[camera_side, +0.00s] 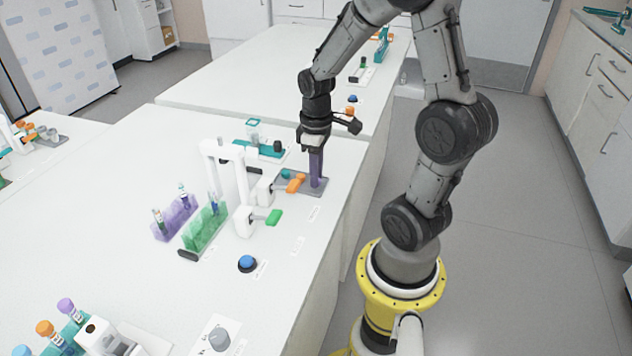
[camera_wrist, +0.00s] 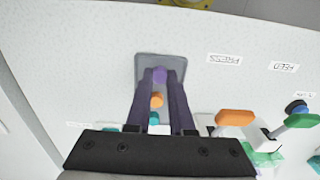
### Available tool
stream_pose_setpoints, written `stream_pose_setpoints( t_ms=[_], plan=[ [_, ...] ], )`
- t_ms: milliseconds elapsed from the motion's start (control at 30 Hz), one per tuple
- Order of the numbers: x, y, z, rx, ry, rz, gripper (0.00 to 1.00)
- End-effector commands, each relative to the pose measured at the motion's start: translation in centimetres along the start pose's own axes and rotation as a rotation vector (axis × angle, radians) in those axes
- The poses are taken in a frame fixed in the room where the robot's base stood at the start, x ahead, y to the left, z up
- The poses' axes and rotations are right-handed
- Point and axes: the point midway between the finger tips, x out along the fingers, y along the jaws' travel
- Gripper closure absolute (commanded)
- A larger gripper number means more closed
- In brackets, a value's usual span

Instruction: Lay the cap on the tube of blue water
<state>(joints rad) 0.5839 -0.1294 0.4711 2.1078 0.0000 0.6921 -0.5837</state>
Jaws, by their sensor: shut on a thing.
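My gripper (camera_wrist: 159,76) is over the grey cap tray (camera_wrist: 180,62), its long purple fingers reaching down to it. The fingers are closed on a purple cap (camera_wrist: 159,74) at the tray's far end in the wrist view. An orange cap (camera_wrist: 156,100) and a teal cap (camera_wrist: 154,118) are in line between the fingers. In the side view my gripper (camera_side: 316,182) hides the purple cap. A tube with dark blue contents (camera_side: 214,203) stands in the green rack (camera_side: 203,230). Two more tubes (camera_side: 158,217) (camera_side: 183,194) stand in the purple rack (camera_side: 172,224); their contents are hard to tell.
A white stand (camera_side: 212,150) rises behind the racks. White blocks with an orange lever (camera_wrist: 235,117) and a green lever (camera_side: 273,217) stand near the tray. A blue button (camera_side: 247,262) is in front. Capped tubes (camera_side: 46,328) stand at front left. The middle table is mostly clear.

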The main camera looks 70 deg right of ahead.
Motion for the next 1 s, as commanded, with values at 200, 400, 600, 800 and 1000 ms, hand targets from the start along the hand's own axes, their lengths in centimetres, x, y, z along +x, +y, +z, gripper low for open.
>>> stream_pose_setpoints(
  t_ms=[200,400,600,800,1000],
  plan=[
    [0.0,0.0,0.0,0.000,0.000,0.000,1.00],
    [-0.7,0.0,-0.1,0.000,0.002,0.002,1.00],
    [-2.2,0.0,0.0,0.000,0.001,0.001,1.00],
    [-3.7,0.1,-0.1,0.000,0.003,0.002,1.00],
    [-5.0,0.0,-0.1,0.000,0.002,0.001,1.00]
  ],
)
